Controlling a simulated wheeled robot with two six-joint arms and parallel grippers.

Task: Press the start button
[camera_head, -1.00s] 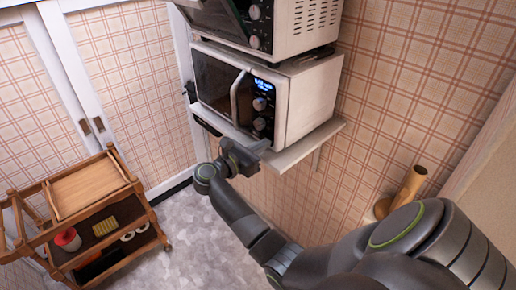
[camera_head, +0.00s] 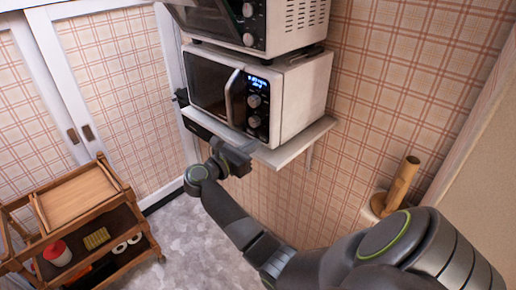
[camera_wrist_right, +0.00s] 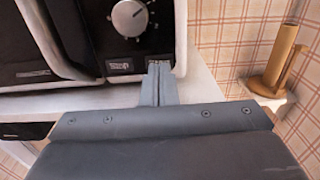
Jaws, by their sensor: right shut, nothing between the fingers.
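The white microwave (camera_head: 302,100) stands on a wall shelf, door shut. Its black control panel (camera_head: 257,90) has a lit blue display and two silver knobs. In the right wrist view a knob (camera_wrist_right: 130,18) shows close up, with two small labelled buttons below it: one (camera_wrist_right: 119,66) left of my fingertips, the other partly hidden behind them. I cannot read which is start. My right gripper (camera_head: 246,148) is shut and empty, just below the panel's lower edge. Its fingertips (camera_wrist_right: 159,68) overlap the panel's bottom edge in the wrist view; contact is unclear. My left gripper is out of view.
A second oven (camera_head: 276,25) sits on top of the microwave. The white shelf (camera_head: 295,146) juts out under it, close to my right gripper. A wooden holder (camera_head: 402,184) is on the wall at right. A wooden cart (camera_head: 130,192) stands at lower left.

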